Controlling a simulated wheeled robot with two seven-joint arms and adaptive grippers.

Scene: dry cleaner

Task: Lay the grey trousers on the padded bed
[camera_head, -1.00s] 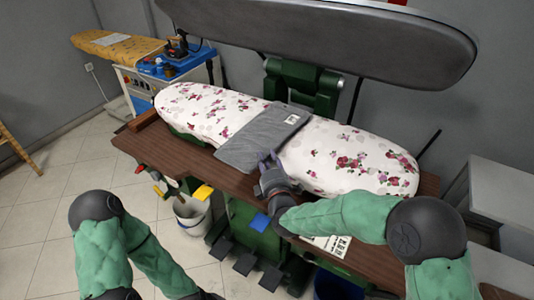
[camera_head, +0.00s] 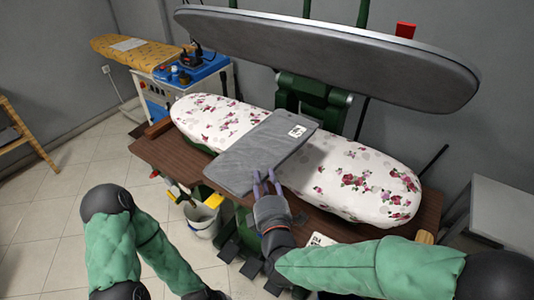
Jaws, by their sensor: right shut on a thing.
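The folded grey trousers (camera_head: 262,150) lie across the middle of the padded bed (camera_head: 345,180), which has a white cover with pink flowers. A small white label (camera_head: 297,131) shows at their far end. Their near end reaches past the bed's front edge, over the brown wooden table. My right gripper (camera_head: 266,180) is at the near right edge of the trousers, shut on them; its fingertips show at the cloth. My left arm (camera_head: 120,240) is low at the left, and its gripper is cut off at the bottom edge.
The grey upper press plate (camera_head: 330,55) is raised behind and above the bed. A brown wooden table (camera_head: 170,160) surrounds the bed. A blue ironing station (camera_head: 190,75) stands at the back left, a white bucket (camera_head: 203,220) below, and a pale cabinet (camera_head: 500,215) at right.

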